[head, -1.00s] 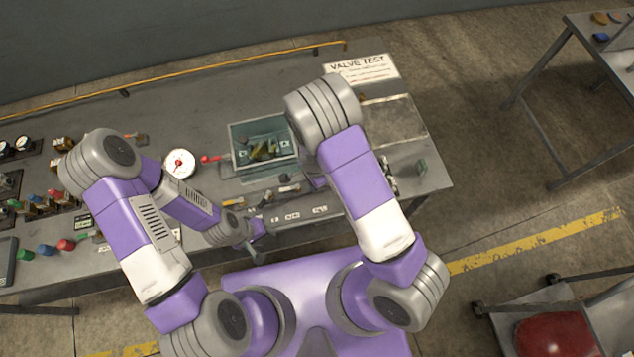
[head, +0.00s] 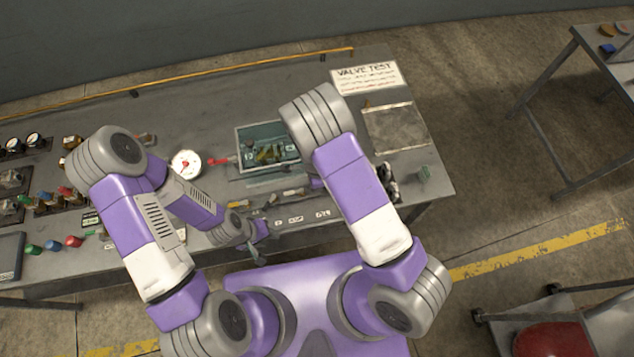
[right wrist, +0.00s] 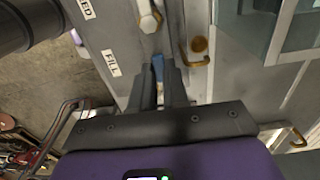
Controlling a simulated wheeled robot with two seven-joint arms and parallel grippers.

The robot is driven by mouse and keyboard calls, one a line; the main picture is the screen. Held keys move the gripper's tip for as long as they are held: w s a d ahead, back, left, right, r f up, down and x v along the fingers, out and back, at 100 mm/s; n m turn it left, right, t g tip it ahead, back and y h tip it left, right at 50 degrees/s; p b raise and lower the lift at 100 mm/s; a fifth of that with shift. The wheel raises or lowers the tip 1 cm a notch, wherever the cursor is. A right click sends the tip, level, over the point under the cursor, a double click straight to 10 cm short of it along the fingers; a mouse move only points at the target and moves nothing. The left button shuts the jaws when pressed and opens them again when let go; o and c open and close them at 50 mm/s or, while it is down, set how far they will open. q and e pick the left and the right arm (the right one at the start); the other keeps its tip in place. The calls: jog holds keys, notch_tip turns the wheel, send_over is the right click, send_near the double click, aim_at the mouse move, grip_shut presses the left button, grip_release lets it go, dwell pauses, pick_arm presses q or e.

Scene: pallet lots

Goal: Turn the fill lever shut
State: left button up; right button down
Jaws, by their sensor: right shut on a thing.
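The fill lever, with a blue grip (right wrist: 157,66), shows in the right wrist view beside the FILL label (right wrist: 111,62). My right gripper (right wrist: 165,88) is shut on this blue grip, which shows between and just beyond its dark fingers. My left gripper (head: 260,240) is over the front edge of the bench, left of my right arm. Its fingers are too small there to tell whether they are open.
A clear tank (head: 240,150) with parts in greenish water stands on the bench, with a white gauge (head: 186,164) to its left. A VALVE TEST sign (head: 367,76) lies behind. A white-capped fitting (right wrist: 148,20) and brass fitting (right wrist: 198,45) are near the right gripper.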

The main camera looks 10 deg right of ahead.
jog(key=c, duration=1.1)
grip_release()
